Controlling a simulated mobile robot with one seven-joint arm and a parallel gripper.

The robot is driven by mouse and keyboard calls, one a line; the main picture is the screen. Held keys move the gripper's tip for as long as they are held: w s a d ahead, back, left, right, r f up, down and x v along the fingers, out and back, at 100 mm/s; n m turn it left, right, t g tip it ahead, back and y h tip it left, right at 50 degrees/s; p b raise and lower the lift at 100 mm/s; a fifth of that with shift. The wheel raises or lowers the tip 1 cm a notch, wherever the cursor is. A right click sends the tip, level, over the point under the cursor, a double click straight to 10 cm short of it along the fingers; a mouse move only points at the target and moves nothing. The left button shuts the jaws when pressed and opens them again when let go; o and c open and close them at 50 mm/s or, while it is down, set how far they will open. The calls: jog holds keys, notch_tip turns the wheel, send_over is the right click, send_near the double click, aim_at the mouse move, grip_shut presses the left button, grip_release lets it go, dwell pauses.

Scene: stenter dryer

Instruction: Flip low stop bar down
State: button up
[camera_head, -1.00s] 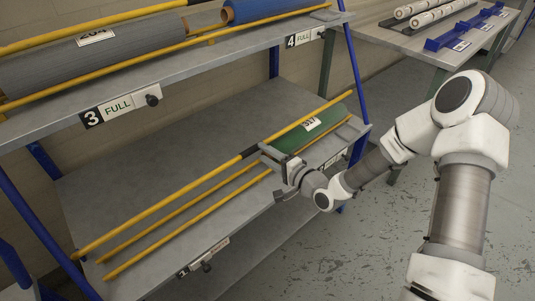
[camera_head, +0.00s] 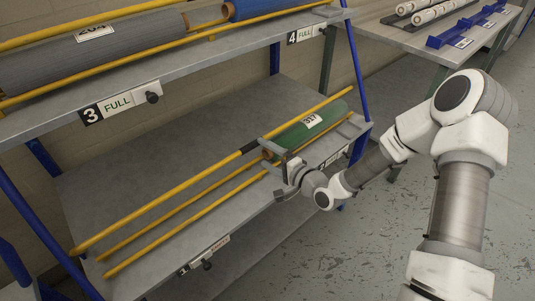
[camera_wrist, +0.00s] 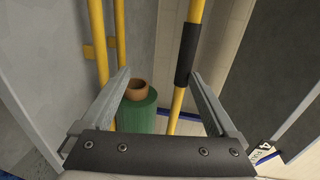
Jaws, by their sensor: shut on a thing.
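The low stop bar (camera_head: 165,201) is a long yellow bar with a black sleeve, running slantwise above the lower shelf; its sleeve (camera_wrist: 187,52) shows in the wrist view. My gripper (camera_head: 268,158) is at the bar near the sleeve, beside the end of a green roll (camera_head: 305,130) labelled 317. In the wrist view my gripper's fingers (camera_wrist: 159,77) stand wide apart, with the bar against or close beside the right finger. The exact contact is unclear. The green roll and its orange core (camera_wrist: 137,90) show between the fingers, lower down.
Two yellow rails (camera_head: 185,222) run along the lower shelf's front. The upper shelf (camera_head: 190,72) carries a grey roll (camera_head: 110,52) and a blue roll (camera_head: 255,9). A blue post (camera_head: 360,142) stands right of the green roll. The floor (camera_head: 430,210) at right is clear.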

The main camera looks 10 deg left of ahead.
jog(key=shift+s+f, duration=0.2)
jog(key=shift+f, duration=0.35)
jog(key=shift+d+r, duration=0.1)
jog(key=shift+r, duration=0.05)
jog(key=shift+s+d+f, duration=0.55)
jog(key=shift+d+f, duration=0.1)
jog(key=shift+d, duration=0.2)
jog(key=shift+s+d+f+b, duration=0.25)
jog(key=shift+s+d, duration=0.15)
jog(key=shift+d, duration=0.1)
jog(key=shift+s+d+f+b, duration=0.15)
jog(key=shift+s+d+b, duration=0.1)
jog(key=shift+s+d, duration=0.2)
jog(key=s+d+f+b, duration=0.3)
jog(key=s+d+f, duration=0.3)
jog(key=s+d, duration=0.2)
jog(key=shift+d, duration=1.15)
jog(key=shift+r, duration=0.1)
jog(key=shift+s, duration=0.1)
